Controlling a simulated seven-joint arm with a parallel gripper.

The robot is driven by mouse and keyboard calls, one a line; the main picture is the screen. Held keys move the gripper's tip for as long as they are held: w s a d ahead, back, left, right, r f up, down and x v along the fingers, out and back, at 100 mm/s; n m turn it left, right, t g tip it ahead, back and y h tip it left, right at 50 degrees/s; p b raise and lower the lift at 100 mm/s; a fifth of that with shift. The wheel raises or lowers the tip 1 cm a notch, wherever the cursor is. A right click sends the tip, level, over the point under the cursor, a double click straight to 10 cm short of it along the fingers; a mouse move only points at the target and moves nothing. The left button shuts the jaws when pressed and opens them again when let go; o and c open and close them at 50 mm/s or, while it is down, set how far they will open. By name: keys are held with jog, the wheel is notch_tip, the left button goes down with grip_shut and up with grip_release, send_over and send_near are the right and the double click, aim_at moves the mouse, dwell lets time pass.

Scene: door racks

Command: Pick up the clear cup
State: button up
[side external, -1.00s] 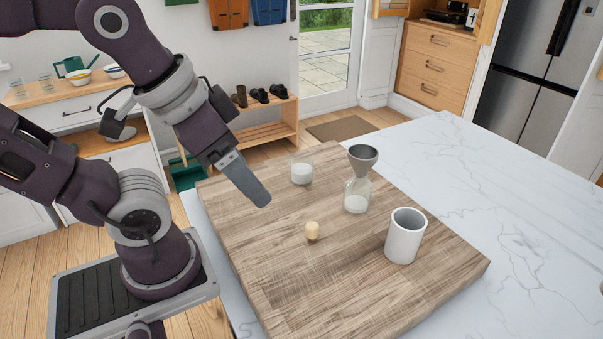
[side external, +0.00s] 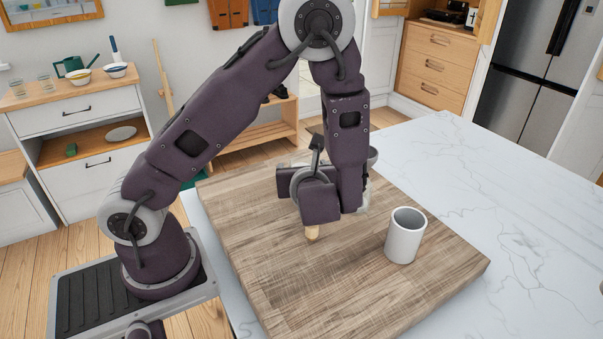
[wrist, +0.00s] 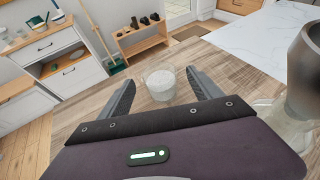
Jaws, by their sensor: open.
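The clear cup (wrist: 160,82), with something white inside, stands upright on the wooden board in the wrist view. It lies just beyond and between the two fingertips of my gripper (wrist: 162,88). The fingers are apart and nothing is held. In the side external view my arm hides the cup almost wholly, and the fingers of my gripper are hidden behind its wrist.
A white mug (side external: 405,236) stands at the board's right side. A small yellowish cork-like piece (side external: 312,233) is on the wooden board (side external: 290,290). A glass bottle with a grey funnel (wrist: 305,75) stands close at my gripper's right. The board's front is clear.

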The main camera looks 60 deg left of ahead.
aim_at(301, 162)
jog(key=x, duration=0.3)
grip_shut()
jog(key=shift+r, duration=0.1)
